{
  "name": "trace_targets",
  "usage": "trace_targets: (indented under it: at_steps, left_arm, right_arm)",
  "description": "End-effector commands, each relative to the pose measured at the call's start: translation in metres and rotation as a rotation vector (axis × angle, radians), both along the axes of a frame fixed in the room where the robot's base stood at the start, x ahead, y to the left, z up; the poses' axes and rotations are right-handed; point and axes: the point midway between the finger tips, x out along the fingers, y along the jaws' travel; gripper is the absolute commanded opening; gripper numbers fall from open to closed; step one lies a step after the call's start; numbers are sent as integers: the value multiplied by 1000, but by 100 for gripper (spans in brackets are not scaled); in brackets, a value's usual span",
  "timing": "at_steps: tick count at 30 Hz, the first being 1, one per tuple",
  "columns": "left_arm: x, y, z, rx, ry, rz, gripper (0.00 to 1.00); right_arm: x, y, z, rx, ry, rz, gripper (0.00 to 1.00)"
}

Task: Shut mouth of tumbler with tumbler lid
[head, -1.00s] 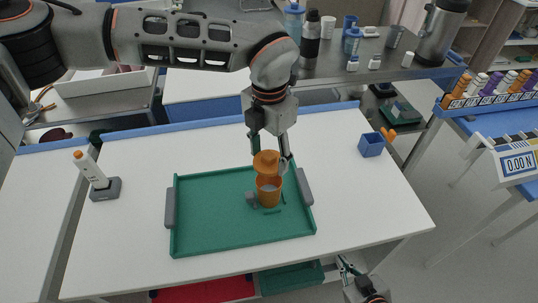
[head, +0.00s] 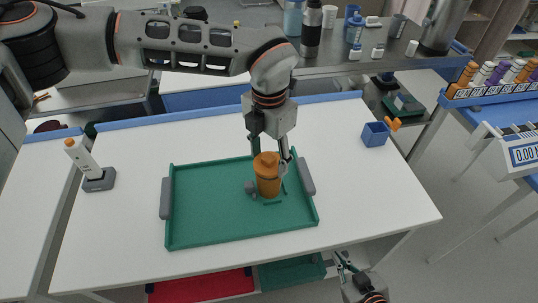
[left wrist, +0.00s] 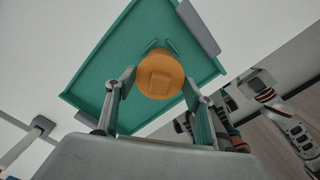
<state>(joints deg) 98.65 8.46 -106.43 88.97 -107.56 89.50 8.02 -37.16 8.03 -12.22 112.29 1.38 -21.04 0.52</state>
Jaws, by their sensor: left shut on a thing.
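The orange tumbler (head: 268,183) stands upright on the green tray (head: 205,215), towards its right side. The orange tumbler lid (head: 266,158) sits at the tumbler's mouth, with no clear gap between them in the head view. My left gripper (head: 270,151) comes from above and is shut on the lid. In the left wrist view the round lid (left wrist: 160,76) lies between the fingertips of my left gripper (left wrist: 159,79) and hides most of the tumbler. My right gripper (head: 342,262) is open and empty, low beyond the table's front edge.
Small grey and green pieces lie on the tray beside the tumbler. A blue box (head: 375,134) is at the table's right, and a white-and-orange device on a grey stand (head: 99,180) is at the left. The white table around the tray is mostly clear.

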Motion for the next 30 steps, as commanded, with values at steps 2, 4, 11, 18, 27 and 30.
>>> trace_targets:
  at_steps: [2, 4, 11, 18, 27, 30]
  left_arm:
    - [0, 0, 0, 0, 0, 0, 27]
    - [0, 0, 0, 0, 0, 0, 27]
    - [0, 0, -3, 0, 0, 0, 27]
    - [0, 0, -9, 0, 0, 0, 27]
    - [0, 0, -15, 1, 1, 0, 27]
    - [0, 0, -18, 1, 1, 0, 27]
  right_arm:
    - [0, 0, 0, 0, 1, 0, 0]
    - [0, 0, 0, 0, 1, 0, 0]
    - [0, -1, -3, -1, 2, -1, 0]
    - [-1, -1, -7, -1, 2, -1, 0]
    - [-1, -1, -10, 0, 1, -1, 0]
    - [-1, 0, -12, 0, 2, -1, 0]
